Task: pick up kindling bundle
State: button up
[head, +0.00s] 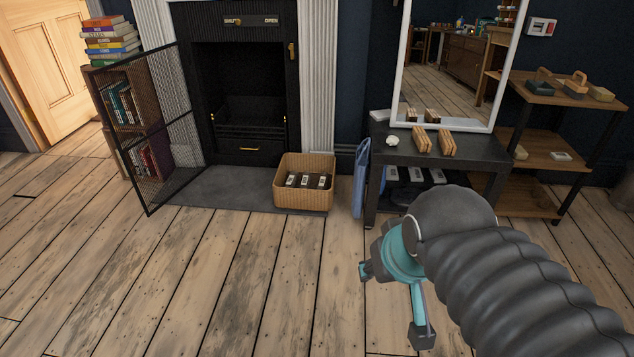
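Two light wooden bundles that look like kindling, a left bundle (422,141) and a right bundle (445,141), lie side by side on the dark low table (474,150) in front of the mirror. My gripper (394,304), teal with dark fingertips, hangs over the floor in front of the table. Its fingertips are spread apart with nothing visible between them. It is nearer to me than the bundles and apart from them. My arm hides part of the table's lower right.
A wicker basket (304,198) with dark, white-labelled packs stands by the hearth. A mesh screen (150,135) stands at left before a bookcase. A white-framed mirror (458,60) rises behind the table. A wooden shelf unit (560,98) stands at right. The front-left floor is clear.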

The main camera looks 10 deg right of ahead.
aim_at(423, 141)
jog(key=z, duration=0.25)
jog(key=i, duration=1.45)
jog(key=u, duration=0.2)
